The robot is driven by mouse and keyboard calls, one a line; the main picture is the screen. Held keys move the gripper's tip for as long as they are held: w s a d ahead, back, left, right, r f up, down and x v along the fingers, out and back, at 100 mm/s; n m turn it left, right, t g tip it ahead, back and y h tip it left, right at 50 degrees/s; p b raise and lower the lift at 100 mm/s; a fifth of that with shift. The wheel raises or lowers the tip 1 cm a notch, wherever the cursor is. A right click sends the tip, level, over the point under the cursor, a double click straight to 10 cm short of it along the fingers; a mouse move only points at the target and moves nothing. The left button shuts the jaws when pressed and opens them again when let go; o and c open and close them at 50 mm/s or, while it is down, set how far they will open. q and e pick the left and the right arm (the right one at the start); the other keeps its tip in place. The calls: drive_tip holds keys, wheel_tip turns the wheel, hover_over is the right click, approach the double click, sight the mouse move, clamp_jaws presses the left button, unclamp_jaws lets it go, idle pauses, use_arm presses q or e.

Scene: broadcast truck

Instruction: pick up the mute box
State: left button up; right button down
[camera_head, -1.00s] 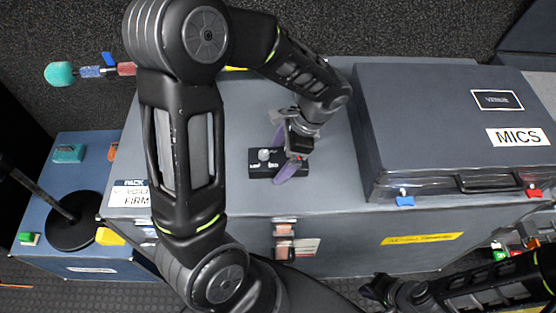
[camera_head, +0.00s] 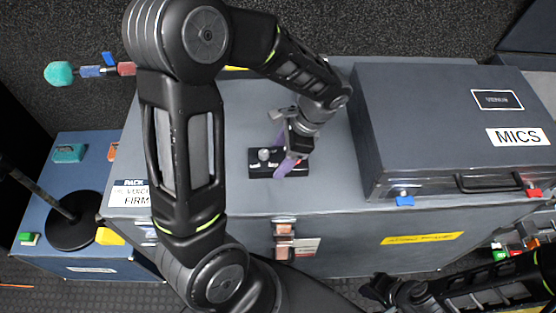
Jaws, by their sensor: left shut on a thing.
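The mute box (camera_head: 260,170) is a small black box with a pale knob and small white labels. It lies on the top of the large grey case (camera_head: 235,120). My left gripper (camera_head: 286,160) comes down over the box's right part, with a purple finger against its near side. It is shut on the box; the far finger is mostly hidden behind the gripper body. I see no clear gap between the box and the case top. My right gripper (camera_head: 377,290) is low in the picture, in front of the case and away from the box; its jaws are too dark to read.
A grey case marked MICS (camera_head: 430,120) stands close on the right, with blue and red latches. A blue case (camera_head: 110,258) with a black round stand base (camera_head: 72,232) is at the left. A teal-headed microphone (camera_head: 60,74) shows at upper left. The case top around the box is clear.

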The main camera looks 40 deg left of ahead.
sight(281, 158)
use_arm(q)
drive_tip(key=c, duration=0.8)
drive_tip(key=shift+r, duration=0.1)
drive_tip(key=shift+c, duration=0.2)
wheel_tip(281, 158, up, 10)
idle(0.5)
